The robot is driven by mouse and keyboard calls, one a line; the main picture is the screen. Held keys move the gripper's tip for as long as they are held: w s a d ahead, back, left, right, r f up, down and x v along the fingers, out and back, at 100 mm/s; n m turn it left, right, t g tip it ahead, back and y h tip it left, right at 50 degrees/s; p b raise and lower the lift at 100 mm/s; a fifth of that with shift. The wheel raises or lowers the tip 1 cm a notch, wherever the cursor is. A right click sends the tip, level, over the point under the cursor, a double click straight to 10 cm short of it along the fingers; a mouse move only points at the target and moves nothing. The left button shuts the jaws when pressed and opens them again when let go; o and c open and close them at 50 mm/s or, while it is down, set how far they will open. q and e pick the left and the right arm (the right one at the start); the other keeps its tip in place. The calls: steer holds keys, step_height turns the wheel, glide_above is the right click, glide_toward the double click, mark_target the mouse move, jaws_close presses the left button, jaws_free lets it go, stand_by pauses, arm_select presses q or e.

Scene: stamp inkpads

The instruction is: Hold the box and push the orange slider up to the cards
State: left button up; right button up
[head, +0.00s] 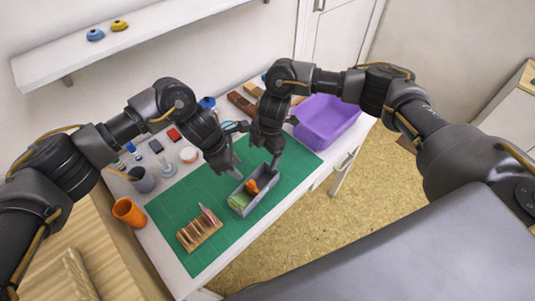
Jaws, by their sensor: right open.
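A grey open box (262,204) lies on the green mat (185,215), running from lower left to upper right. Greenish cards (240,200) stand in its lower-left end. The orange slider (252,186) sits inside near the middle, with a gap between it and the cards. My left gripper (235,170) points down at the box's upper-left side; whether it touches or grips the wall is unclear, and its jaw gap is hard to see. My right gripper (272,162) is open, pointing down above the box's far right end, and hides part of that end.
A wooden rack (199,234) holding a few upright items stands lower left of the box. A purple bin (328,122) stands at the right end of the table. An orange cup (129,212), a grey cup (142,180) and stamp pads (174,135) line the left and back. The mat right of the box is clear.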

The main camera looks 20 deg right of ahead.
mark_target(268, 178)
steer(key=f, duration=0.3)
steer(key=s+f+n+h, duration=0.1)
steer(key=f, duration=0.2)
steer(key=s+d+f+n+h, duration=0.1)
steer(key=f, duration=0.3)
steer(key=shift+f, duration=0.1)
stand_by(0.3)
